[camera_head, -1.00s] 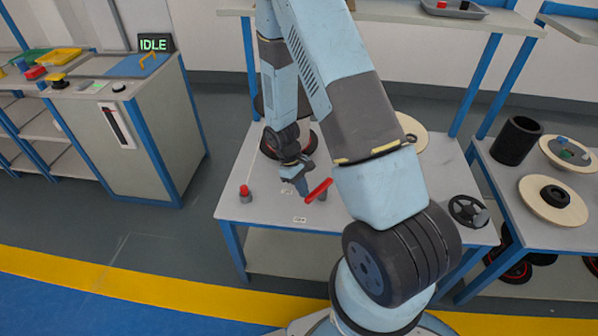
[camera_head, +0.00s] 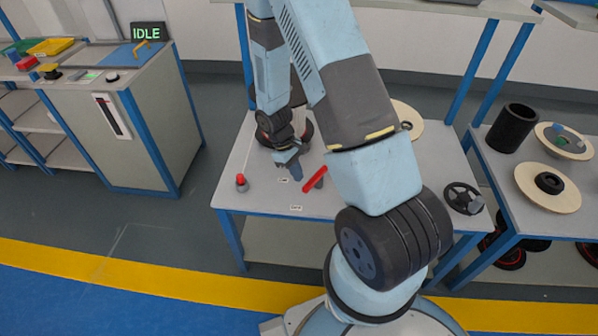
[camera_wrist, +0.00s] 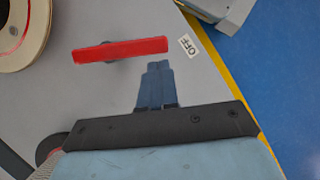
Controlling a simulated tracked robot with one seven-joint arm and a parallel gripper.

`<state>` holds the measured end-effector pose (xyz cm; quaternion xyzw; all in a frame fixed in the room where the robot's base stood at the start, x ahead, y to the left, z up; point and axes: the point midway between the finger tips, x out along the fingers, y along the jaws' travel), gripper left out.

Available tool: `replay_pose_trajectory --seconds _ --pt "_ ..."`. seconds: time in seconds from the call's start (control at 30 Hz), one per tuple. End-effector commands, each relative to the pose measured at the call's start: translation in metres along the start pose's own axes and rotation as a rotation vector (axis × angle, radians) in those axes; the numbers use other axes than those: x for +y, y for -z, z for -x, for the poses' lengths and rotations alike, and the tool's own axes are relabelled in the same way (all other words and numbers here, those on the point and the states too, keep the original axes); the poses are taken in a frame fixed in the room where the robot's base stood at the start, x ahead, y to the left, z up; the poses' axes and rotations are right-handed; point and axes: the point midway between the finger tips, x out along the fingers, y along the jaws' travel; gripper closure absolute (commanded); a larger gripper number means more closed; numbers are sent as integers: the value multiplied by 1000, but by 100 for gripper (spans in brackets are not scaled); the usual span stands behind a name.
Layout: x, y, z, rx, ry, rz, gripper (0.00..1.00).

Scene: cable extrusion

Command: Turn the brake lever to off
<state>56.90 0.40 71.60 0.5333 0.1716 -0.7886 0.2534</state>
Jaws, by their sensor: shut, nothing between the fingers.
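The brake lever is a red bar (camera_head: 315,180) on a grey pivot, standing on the table in front of my arm. In the wrist view the red lever (camera_wrist: 120,50) lies across the upper middle, with its right end close to a white OFF label (camera_wrist: 188,45). My gripper (camera_head: 297,174) is just left of the lever in the head view. In the wrist view my gripper's blue fingers (camera_wrist: 158,68) are together and empty, with their tips just below the right part of the lever. Whether they touch it I cannot tell.
A grey post with a red top (camera_head: 241,182) stands on the table to the left. A black handwheel (camera_head: 463,198) is at the table's right end. A spool (camera_wrist: 22,30) shows at the wrist view's upper left. A sign reads IDLE (camera_head: 147,32).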

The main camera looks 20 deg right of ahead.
Motion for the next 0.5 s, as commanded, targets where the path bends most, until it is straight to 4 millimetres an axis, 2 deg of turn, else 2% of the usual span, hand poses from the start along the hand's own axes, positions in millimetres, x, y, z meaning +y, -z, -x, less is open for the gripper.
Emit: replay_pose_trajectory --seconds 0.5 --pt "0 -1 94 3 -1 -1 100"
